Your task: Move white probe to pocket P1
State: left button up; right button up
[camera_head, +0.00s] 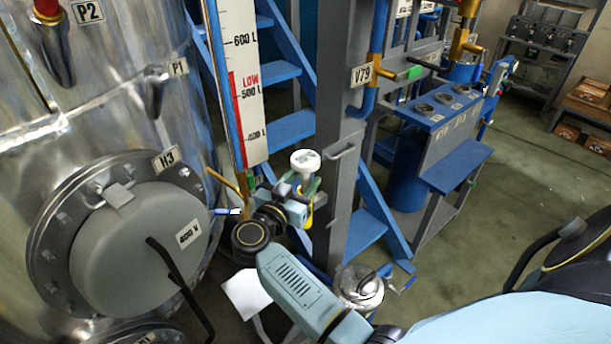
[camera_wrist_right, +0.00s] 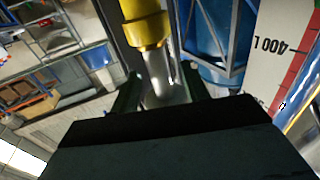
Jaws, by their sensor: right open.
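The white probe (camera_head: 305,160) shows its round white head in the head view, beside the grey post. My right gripper (camera_head: 302,190) is open just below that head, its fingers partly hidden by the wrist. In the right wrist view a yellow collar with a shiny metal stem (camera_wrist_right: 158,75) below it lies between my dark open fingers (camera_wrist_right: 158,92). I cannot tell whether they touch it. Pocket P1 (camera_head: 155,92) is a short slanted fitting on the steel tank, beside its P1 label (camera_head: 178,68). My left gripper is not in view.
The steel tank (camera_head: 120,130) with a large flanged cover (camera_head: 135,250) fills the left. A level gauge (camera_head: 238,85) stands between tank and post (camera_head: 342,130). A red-topped probe (camera_head: 47,8) sits at pocket P2. Blue stairs (camera_head: 290,128) rise behind. Open floor lies at right.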

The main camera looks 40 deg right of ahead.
aim_at(298, 167)
jog(key=shift+d, duration=0.15)
jog(key=shift+c, duration=0.5)
grip_shut()
jog(key=shift+r, duration=0.1)
jog(key=shift+r+p, duration=2.4)
jog(key=shift+p, duration=0.75)
jog(key=shift+r+p, duration=2.5)
jog(key=shift+p, duration=0.5)
